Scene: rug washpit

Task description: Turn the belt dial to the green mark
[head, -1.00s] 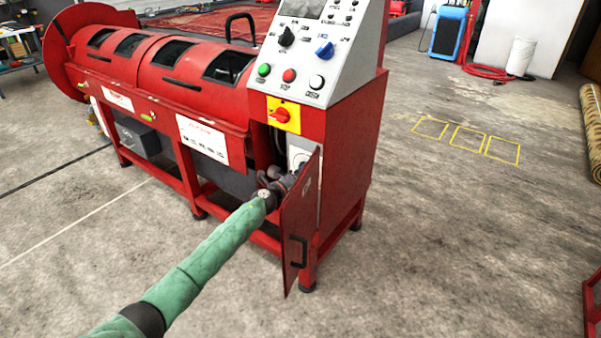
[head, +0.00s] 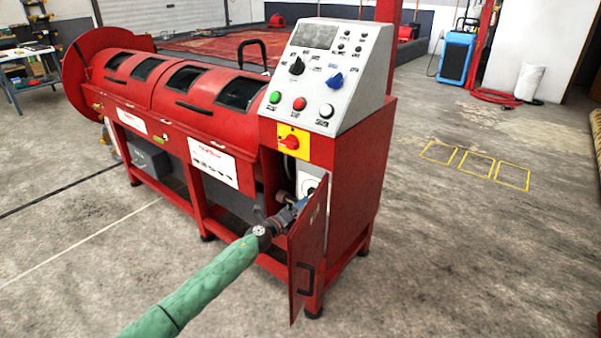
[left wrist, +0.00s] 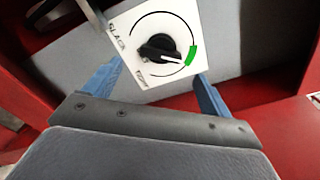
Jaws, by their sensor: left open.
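The belt dial (left wrist: 158,48) is a black knob on a white plate marked with an arc, the word SLACK and a green mark (left wrist: 191,55). Its white pointer line points right and slightly down, close to the lower end of the green mark. In the head view the dial's plate (head: 308,186) shows partly inside the red machine's open compartment. My left gripper (left wrist: 160,74) is open, with its blue fingers on either side of the plate's lower part and nothing between them. I cannot tell whether they touch the plate. In the head view the gripper (head: 287,214) is at the compartment opening. My right gripper is not in view.
The compartment's red door (head: 308,262) stands open just right of my left gripper. Above are a yellow plate with a red switch (head: 291,142) and the sloped control panel (head: 320,75). Red compartment walls close in around the gripper.

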